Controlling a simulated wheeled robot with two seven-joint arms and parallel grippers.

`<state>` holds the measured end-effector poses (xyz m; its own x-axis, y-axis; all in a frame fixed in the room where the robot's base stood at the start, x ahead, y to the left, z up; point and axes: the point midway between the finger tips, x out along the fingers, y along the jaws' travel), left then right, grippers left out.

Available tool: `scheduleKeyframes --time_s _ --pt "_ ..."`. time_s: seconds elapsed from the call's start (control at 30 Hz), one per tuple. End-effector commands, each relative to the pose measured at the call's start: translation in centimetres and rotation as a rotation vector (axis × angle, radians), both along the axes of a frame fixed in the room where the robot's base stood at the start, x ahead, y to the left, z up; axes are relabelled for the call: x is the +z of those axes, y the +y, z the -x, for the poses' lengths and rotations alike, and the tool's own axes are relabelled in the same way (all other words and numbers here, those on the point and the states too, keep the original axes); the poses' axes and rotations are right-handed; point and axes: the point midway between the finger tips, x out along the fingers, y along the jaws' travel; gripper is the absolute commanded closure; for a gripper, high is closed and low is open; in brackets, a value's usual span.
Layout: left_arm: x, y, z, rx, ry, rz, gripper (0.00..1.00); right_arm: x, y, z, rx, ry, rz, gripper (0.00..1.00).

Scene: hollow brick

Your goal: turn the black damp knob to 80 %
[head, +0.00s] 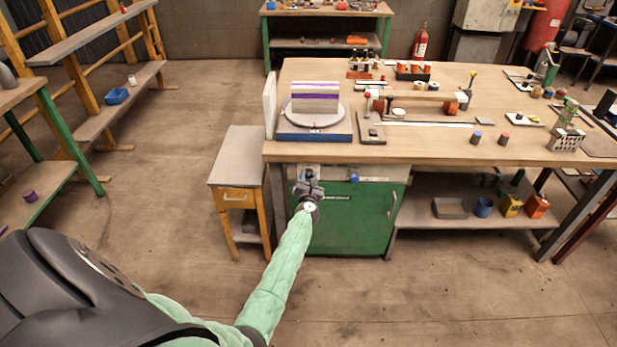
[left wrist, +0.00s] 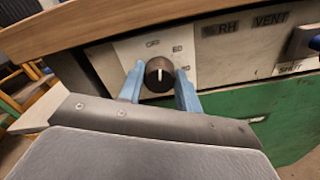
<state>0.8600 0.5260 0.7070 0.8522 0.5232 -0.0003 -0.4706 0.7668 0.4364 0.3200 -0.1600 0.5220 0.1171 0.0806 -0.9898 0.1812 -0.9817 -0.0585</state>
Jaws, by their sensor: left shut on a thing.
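The black damp knob (left wrist: 159,74) sits on a pale plate (left wrist: 131,48) on the panel under the bench top. Its white pointer line stands almost straight up in the left wrist view, between an upper-left mark that I cannot read surely and what looks like 60. Another figure lies at its right, partly behind a finger. My left gripper (left wrist: 160,80) has one blue finger on each side of the knob and is shut on it. In the head view my left gripper (head: 308,188) is at the panel above the green cabinet door and hides the knob. My right gripper is not in view.
The panel (left wrist: 236,62) also carries the words RH, VENT and SHUT, with a blue-handled vent control (head: 354,177) to the right. The bench top (head: 440,145) overhangs above. A small wooden stand (head: 240,160) is close on the left. The floor in front is clear.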

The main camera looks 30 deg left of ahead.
Motion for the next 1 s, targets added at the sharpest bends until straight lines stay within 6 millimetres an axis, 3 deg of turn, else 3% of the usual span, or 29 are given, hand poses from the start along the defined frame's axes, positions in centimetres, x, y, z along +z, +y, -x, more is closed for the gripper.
scheduleKeyframes --time_s 0.7,1.0 --pt "0.1 -0.1 -0.1 -0.002 0.355 -0.58 0.89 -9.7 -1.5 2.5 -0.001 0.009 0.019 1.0" --pt "0.0 -0.2 -0.1 -0.003 0.505 -0.823 0.89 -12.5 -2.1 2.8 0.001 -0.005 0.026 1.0"
